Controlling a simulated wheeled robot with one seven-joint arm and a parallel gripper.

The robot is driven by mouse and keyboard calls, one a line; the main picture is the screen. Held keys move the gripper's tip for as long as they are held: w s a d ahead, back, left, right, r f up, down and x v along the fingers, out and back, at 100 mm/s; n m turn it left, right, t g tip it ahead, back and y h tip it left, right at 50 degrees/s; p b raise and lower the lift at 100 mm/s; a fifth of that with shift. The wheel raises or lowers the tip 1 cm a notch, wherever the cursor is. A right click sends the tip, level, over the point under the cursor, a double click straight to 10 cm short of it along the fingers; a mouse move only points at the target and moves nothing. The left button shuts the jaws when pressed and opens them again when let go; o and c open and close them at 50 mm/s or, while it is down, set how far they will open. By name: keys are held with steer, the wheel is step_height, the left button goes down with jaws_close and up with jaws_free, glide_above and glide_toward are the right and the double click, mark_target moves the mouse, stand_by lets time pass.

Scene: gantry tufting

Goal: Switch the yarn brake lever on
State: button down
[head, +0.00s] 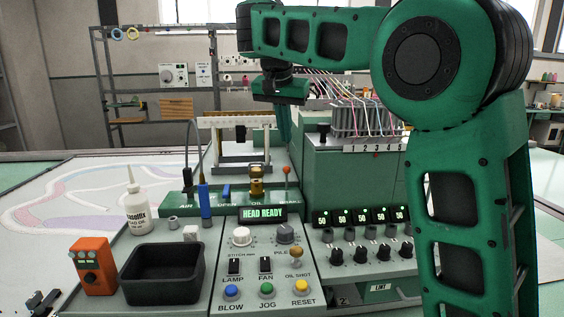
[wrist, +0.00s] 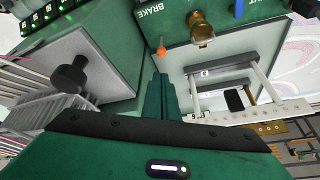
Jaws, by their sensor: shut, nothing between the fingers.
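The yarn brake lever (head: 287,172) is a thin stick with an orange-red ball, at the right end of the green panel (head: 262,199) in the head view. It stands roughly upright there; whether it is on or off I cannot tell. In the wrist view the brake lever (wrist: 161,48) shows its ball beside the printed word BRAKE. My gripper (head: 284,138) is shut and empty, pointing down behind and above the lever. In the wrist view the fingers of my gripper (wrist: 161,76) lie together just below the ball in the picture, apparently apart from it.
A brass fitting (head: 257,182) stands left of the lever, with a blue handle (head: 205,198) farther left. The green yarn box (head: 345,170) is close on the right. A white rack frame (head: 240,122) stands behind. A black tray (head: 163,273) and white bottle (head: 137,208) are front left.

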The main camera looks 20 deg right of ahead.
steer(key=shift+f, duration=0.15)
glide_above(287, 179)
steer(key=w+d, duration=0.1)
steer(key=w, duration=0.1)
steer(key=f, duration=0.9)
steer(key=shift+s, duration=0.2)
steer(key=shift+r, duration=0.1)
steer(key=shift+s+a+f, duration=0.1)
steer(key=shift+s+a, duration=0.1)
steer(key=shift+s, duration=0.8)
steer(key=shift+s+a+f, duration=0.1)
steer(key=shift+s+a, duration=0.05)
steer(key=shift+s, duration=0.9)
steer(key=shift+s+a+r, duration=0.1)
steer(key=shift+s+a, duration=0.05)
steer(key=shift+s, duration=0.5)
